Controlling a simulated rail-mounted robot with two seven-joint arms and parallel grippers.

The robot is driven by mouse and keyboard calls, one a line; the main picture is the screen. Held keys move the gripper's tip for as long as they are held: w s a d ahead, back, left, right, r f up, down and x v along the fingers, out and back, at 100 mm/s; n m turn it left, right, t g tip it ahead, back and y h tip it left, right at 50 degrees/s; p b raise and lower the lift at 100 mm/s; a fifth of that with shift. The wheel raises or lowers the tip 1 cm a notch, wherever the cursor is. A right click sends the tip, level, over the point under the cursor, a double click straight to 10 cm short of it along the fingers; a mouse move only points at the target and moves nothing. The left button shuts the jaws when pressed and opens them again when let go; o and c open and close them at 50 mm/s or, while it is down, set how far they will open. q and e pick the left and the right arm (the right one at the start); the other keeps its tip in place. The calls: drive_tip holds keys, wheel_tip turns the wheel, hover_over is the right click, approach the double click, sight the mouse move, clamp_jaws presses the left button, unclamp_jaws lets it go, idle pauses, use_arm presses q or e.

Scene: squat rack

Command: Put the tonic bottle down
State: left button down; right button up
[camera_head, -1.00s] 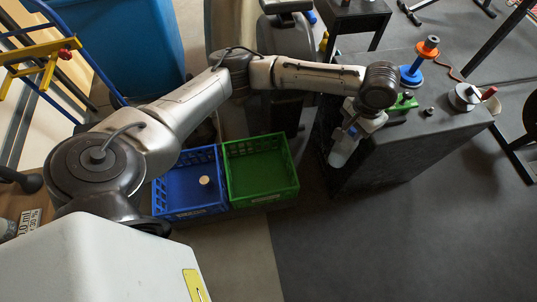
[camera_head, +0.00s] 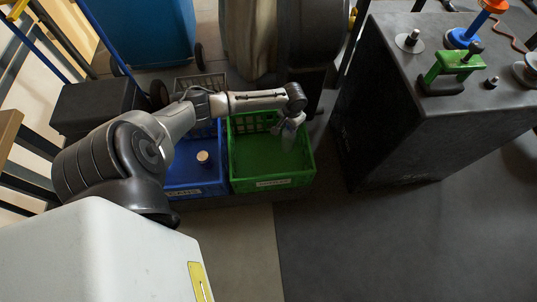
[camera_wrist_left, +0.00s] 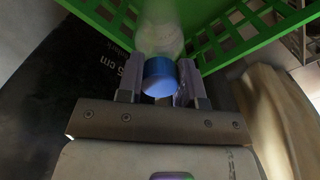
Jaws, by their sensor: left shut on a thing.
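My left gripper (camera_head: 292,121) is over the right part of the green crate (camera_head: 262,178), near its right wall. It is shut on the tonic bottle (camera_head: 288,138), a clear bottle with a blue cap. In the left wrist view, the blue cap (camera_wrist_left: 158,77) sits between the two fingers, and the bottle's clear body extends beyond them toward the green crate (camera_wrist_left: 236,42). How close the bottle's bottom is to the crate floor I cannot tell. My right gripper is in neither view.
A blue crate (camera_head: 196,184) stands directly left of the green one, with a small pale round item (camera_head: 203,157) in it. A large dark block (camera_head: 420,130) with a green-handled tool (camera_head: 452,66) and discs on pegs stands to the right. Visible green crate floor is clear.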

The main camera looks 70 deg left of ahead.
use_arm(q)
wheel_tip(320, 180, down, 14)
drive_tip(key=s+a+b, duration=0.2)
drive_tip(key=b, duration=0.6)
drive_tip(key=shift+s+a, duration=0.2)
drive_tip(key=shift+a, duration=0.1)
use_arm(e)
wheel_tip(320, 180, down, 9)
use_arm(q)
drive_tip(key=shift+a+f, duration=0.1)
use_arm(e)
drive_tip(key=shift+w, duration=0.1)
use_arm(q)
drive_tip(key=c, duration=0.8)
unclamp_jaws()
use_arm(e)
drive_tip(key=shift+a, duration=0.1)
